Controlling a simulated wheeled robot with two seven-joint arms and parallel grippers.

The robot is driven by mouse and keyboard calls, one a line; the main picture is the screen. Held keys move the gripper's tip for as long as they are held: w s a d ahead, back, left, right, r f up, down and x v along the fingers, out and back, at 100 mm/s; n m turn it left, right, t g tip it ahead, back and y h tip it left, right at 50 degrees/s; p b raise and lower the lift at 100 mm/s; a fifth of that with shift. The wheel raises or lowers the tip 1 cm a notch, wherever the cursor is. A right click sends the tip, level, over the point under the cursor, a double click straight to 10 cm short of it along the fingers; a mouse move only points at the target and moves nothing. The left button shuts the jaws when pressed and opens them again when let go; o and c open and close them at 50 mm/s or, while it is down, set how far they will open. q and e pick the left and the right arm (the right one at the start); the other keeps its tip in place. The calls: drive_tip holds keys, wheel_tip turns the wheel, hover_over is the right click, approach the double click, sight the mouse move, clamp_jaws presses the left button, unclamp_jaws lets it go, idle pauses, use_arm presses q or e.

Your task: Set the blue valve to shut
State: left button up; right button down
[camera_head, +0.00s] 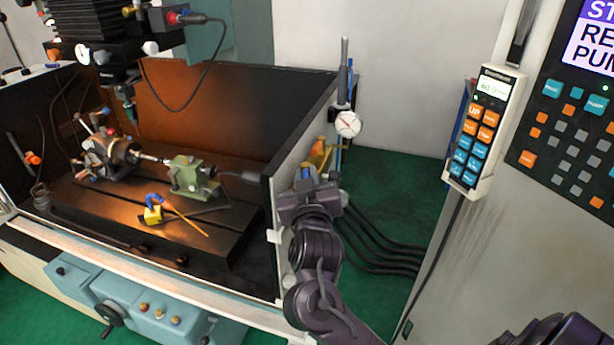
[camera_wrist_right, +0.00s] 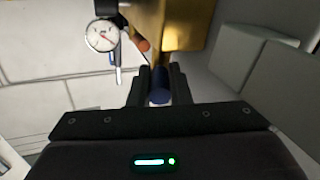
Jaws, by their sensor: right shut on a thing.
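The blue valve handle (camera_wrist_right: 160,88) sits between the two fingers of my right gripper (camera_wrist_right: 159,82) in the right wrist view. The fingers close on its sides. Beyond it is a yellow-brass body (camera_wrist_right: 184,28) with an orange-red part (camera_wrist_right: 143,45) beside it. In the head view my right gripper (camera_head: 307,182) is at the outer right wall of the machine enclosure, and a bit of the blue handle (camera_head: 306,172) shows there. The fingers and wrist hide most of the handle, so I cannot tell its setting. My left gripper is out of view.
A control pendant (camera_head: 484,128) hangs on the cabinet.

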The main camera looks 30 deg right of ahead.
drive_tip(key=shift+r, duration=0.1)
drive_tip(key=c, duration=1.3)
unclamp_jaws()
drive_tip(key=shift+c, duration=0.2)
